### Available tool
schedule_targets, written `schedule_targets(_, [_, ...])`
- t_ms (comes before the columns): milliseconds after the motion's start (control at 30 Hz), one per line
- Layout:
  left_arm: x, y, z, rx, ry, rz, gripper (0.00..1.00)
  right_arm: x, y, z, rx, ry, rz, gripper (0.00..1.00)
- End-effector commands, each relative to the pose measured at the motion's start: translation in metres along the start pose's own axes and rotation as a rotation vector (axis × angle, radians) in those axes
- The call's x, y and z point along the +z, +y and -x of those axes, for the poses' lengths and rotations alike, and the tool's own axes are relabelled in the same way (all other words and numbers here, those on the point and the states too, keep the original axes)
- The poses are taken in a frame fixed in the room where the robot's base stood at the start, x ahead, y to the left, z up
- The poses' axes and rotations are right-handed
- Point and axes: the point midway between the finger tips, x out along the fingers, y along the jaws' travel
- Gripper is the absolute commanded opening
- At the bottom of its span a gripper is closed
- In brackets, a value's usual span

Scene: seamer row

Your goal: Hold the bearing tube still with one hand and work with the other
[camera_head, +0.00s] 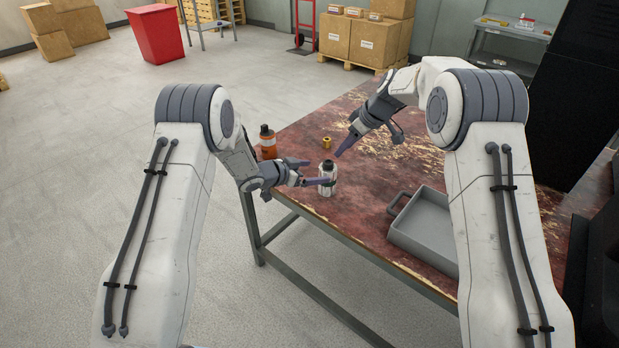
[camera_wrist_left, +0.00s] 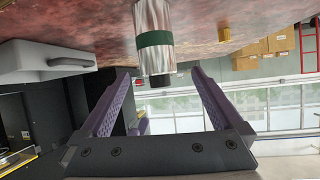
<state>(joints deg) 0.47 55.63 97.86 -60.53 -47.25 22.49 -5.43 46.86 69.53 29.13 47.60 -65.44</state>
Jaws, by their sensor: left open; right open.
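The bearing tube (camera_head: 326,188), a silver cylinder with a dark top, stands upright near the table's front edge. In the left wrist view, which is upside down, the tube (camera_wrist_left: 153,15) shows a green band and its dark end lies toward the gap between my fingers. My left gripper (camera_head: 319,172) is open beside the tube, with one finger crossing in front of it in the head view. I cannot tell whether it touches. My right gripper (camera_head: 368,147) is open above the table, behind and right of the tube, holding nothing.
The worn red table (camera_head: 370,190) holds a small brass piece (camera_head: 327,143) behind the tube, an orange bottle (camera_head: 268,150) at the left, and a grey tray (camera_head: 428,223) at the right. The tabletop between tube and tray is clear.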

Motion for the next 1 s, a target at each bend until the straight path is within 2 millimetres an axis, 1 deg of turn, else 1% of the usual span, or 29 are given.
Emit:
schedule_targets(33, [0.009,-0.002,-0.001,0.022,0.020,0.007,1.00,0.000,0.000,0.000,0.000,0.000,0.000,0.50])
schedule_targets(133, [0.019,-0.002,-0.002,0.058,0.053,0.016,1.00,0.000,0.000,0.000,0.000,0.000,0.000,0.50])
schedule_targets(267, [0.023,-0.001,-0.006,0.080,0.072,0.019,1.00,0.000,0.000,0.000,0.000,0.000,0.000,0.50])
schedule_targets(333, [0.022,0.000,-0.012,0.083,0.074,0.018,1.00,0.000,0.000,0.000,0.000,0.000,0.000,0.50])
schedule_targets(467, [0.021,0.003,-0.032,0.085,0.073,0.017,1.00,0.000,0.000,0.000,0.000,0.000,0.000,0.50])
schedule_targets(700, [0.018,0.006,-0.076,0.083,0.073,0.017,1.00,0.000,0.000,0.000,0.000,0.000,0.000,0.50])
schedule_targets(833, [0.017,0.007,-0.092,0.082,0.072,0.018,1.00,0.000,0.000,0.000,0.000,0.000,0.000,0.50])
schedule_targets(1000, [0.016,0.007,-0.104,0.081,0.072,0.019,1.00,0.000,0.000,0.000,0.000,0.000,0.000,0.50])
